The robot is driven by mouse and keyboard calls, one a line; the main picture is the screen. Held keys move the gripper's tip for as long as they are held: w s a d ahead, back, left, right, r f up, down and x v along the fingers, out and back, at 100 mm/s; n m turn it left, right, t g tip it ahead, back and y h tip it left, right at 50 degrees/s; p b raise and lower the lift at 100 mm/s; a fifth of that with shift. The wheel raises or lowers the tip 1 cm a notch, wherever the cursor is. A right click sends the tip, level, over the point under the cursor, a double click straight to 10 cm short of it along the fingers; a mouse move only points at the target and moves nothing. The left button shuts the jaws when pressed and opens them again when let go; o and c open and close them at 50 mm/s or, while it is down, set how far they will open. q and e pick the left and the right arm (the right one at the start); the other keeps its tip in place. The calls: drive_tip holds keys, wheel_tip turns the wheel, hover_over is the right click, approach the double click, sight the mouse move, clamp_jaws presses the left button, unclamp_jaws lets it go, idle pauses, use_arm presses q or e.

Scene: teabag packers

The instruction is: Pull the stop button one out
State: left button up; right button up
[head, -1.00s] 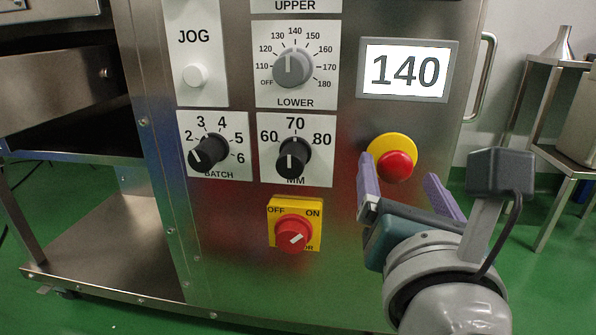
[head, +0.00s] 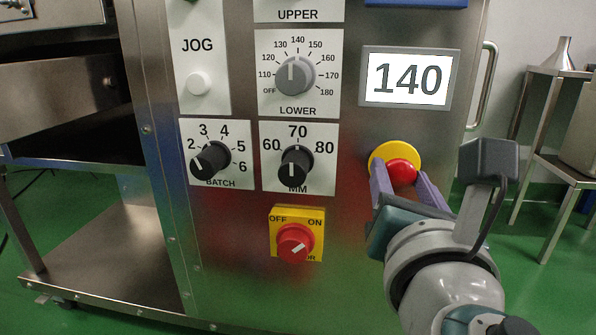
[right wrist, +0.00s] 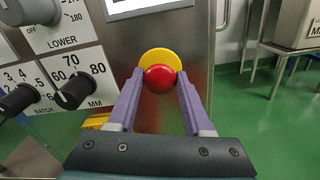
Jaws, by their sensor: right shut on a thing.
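The stop button has a red mushroom head (head: 402,172) on a yellow round base (head: 394,152), mounted on the steel panel below the 140 display. My right gripper (head: 400,188) reaches it from the lower right, its purple fingers on either side of the red head. In the right wrist view the red head (right wrist: 159,79) sits between the tips of my right gripper (right wrist: 158,82), with the yellow base (right wrist: 160,59) behind it. The gripper is shut on the red head. The fingers hide part of its lower sides in the head view. My left gripper is not in view.
A red rotary switch on a yellow plate (head: 297,236) sits lower left of the button. Black MM (head: 295,167) and BATCH (head: 211,162) knobs are left of it. A display (head: 409,77) is above. A metal handle (head: 484,90) and side table (head: 556,140) stand right.

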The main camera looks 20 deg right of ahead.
clamp_jaws()
idle(0.7)
